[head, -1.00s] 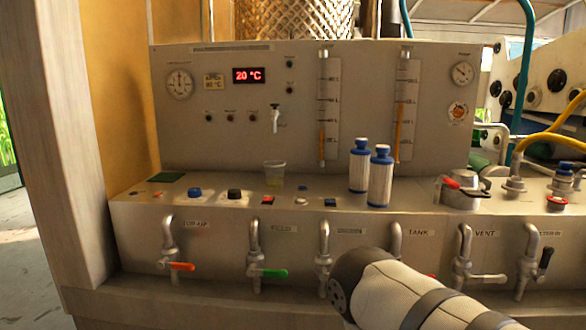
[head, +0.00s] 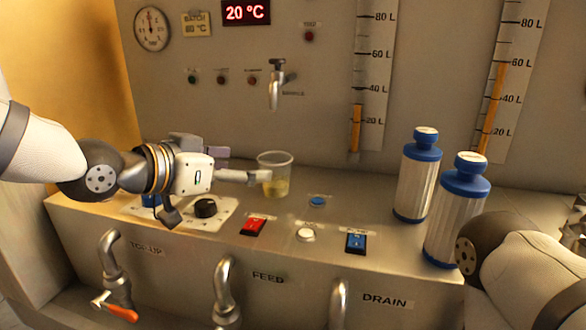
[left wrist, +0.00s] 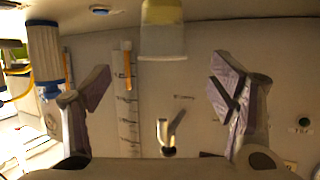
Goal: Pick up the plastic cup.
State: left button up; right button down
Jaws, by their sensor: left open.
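The clear plastic cup (head: 275,174) stands upright on the metal ledge below the small sample tap and holds some yellowish liquid. My left gripper (head: 232,166) reaches in from the left, just left of the cup, with a finger that looks close to its side. I cannot tell whether they touch. In the left wrist view, which looks upside down, the cup (left wrist: 162,40) shows at the top middle, beyond the gap between the spread fingers of my left gripper (left wrist: 158,88). The gap is empty. My right gripper is out of view.
Two blue-capped white bottles (head: 417,178) (head: 457,212) stand right of the cup. A black knob (head: 205,208), a red switch (head: 253,226) and a blue switch (head: 356,243) are on the ledge. The sample tap (head: 275,88) juts out above the cup. Taps line the front.

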aim_at(275, 171)
pick_arm(q)
jog(key=x, duration=0.3)
jog(key=f+b+x, duration=0.1)
jog(key=x, duration=0.6)
jog(key=shift+w+a+f, duration=0.1)
jog(key=shift+f, duration=0.25)
jog(key=shift+w+r+b, duration=0.1)
jog(key=shift+w+b, duration=0.05)
jog(key=shift+b, duration=0.15)
jog(key=shift+r, duration=0.15)
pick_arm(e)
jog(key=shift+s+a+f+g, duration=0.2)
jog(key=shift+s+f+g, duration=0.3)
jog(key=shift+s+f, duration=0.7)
pick_arm(q)
jog(key=c, duration=1.4)
jog(key=shift+c, duration=0.2)
